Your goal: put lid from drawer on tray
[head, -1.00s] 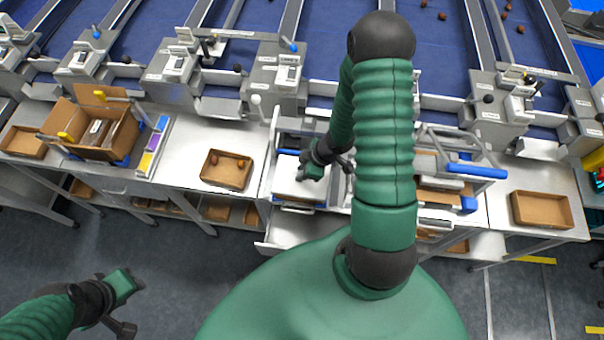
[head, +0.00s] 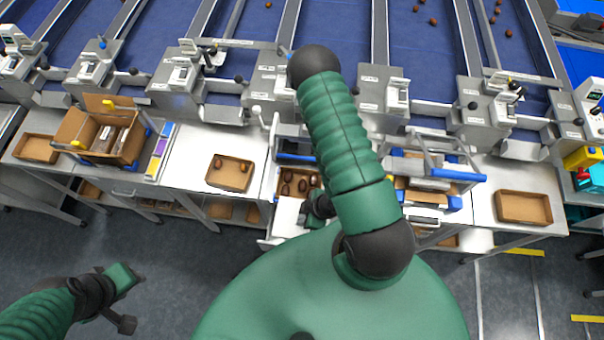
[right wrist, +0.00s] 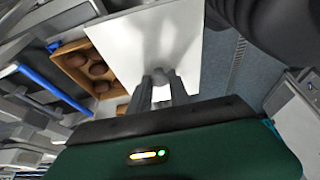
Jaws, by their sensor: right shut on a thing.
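A flat white lid (head: 287,216) is held by my right gripper (head: 322,212), near the front edge of the bench; my arm partly hides it. In the right wrist view, the gripper's fingers (right wrist: 160,88) are shut on the lid's small knob, and the white lid (right wrist: 150,45) spreads out beyond them. A cardboard tray (head: 281,184) with several brown dates stands just behind the lid. The same tray shows at the lid's left in the right wrist view (right wrist: 66,49). An open drawer (head: 268,241) shows below the lid, mostly hidden. My left gripper (head: 128,290) hangs over the floor, clear of the bench.
An open carton (head: 105,135) is further left, and an empty tray (head: 523,207) is at right. A blue-handled device (head: 440,172) stands close right of my right arm.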

